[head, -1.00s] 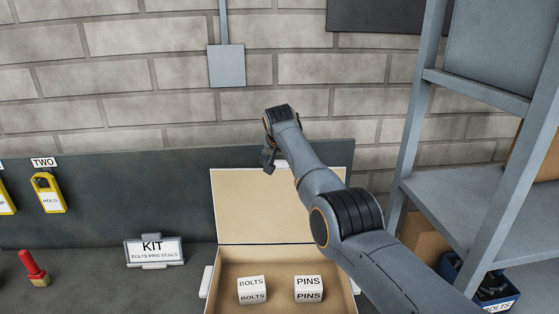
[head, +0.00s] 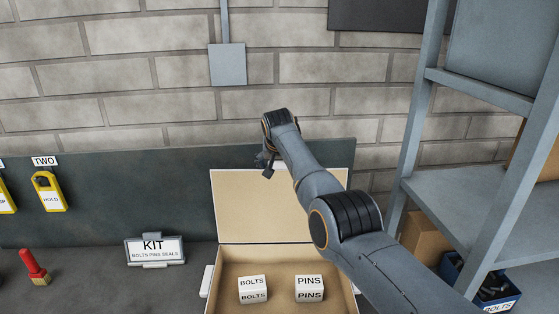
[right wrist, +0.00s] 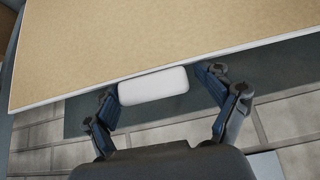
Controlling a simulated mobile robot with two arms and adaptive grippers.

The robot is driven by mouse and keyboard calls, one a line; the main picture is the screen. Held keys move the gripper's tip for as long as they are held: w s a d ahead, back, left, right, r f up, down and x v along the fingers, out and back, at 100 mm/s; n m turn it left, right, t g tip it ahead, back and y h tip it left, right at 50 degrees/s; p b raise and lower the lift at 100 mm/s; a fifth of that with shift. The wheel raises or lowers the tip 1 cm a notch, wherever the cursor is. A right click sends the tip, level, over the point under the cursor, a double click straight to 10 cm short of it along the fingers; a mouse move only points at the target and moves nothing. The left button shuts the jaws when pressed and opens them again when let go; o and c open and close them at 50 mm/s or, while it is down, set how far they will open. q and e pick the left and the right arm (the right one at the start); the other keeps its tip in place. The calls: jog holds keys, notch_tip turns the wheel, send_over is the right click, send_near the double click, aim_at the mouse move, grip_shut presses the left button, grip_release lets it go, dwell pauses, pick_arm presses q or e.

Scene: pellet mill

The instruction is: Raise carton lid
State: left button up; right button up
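The carton (head: 222,287) stands on the bench with its tan lid (head: 238,208) raised upright at the back. Inside it sit a white BOLTS box (head: 253,290) and a white PINS box (head: 310,289). My right gripper (head: 268,166) is at the lid's top edge, partly hidden by my arm. In the right wrist view, the white lid tab (right wrist: 153,85) lies between the parted fingers of my right gripper (right wrist: 158,81). The fingers look open; contact with the tab is unclear. My left gripper is not in view.
A grey shelf rack (head: 470,190) with a blue bin (head: 480,284) stands on the right. A dark panel (head: 120,205) and brick wall are behind the lid.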

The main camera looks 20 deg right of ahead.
jog(key=shift+w+f, duration=0.2)
jog(key=shift+w, duration=0.2)
jog(key=shift+r, duration=0.1)
jog(key=shift+s+d+r, duration=0.1)
jog(key=shift+s+r, duration=0.35)
jog(key=shift+r, duration=0.1)
jog(key=v, duration=1)
jog(key=shift+a, duration=0.35)
jog(key=shift+s, duration=0.1)
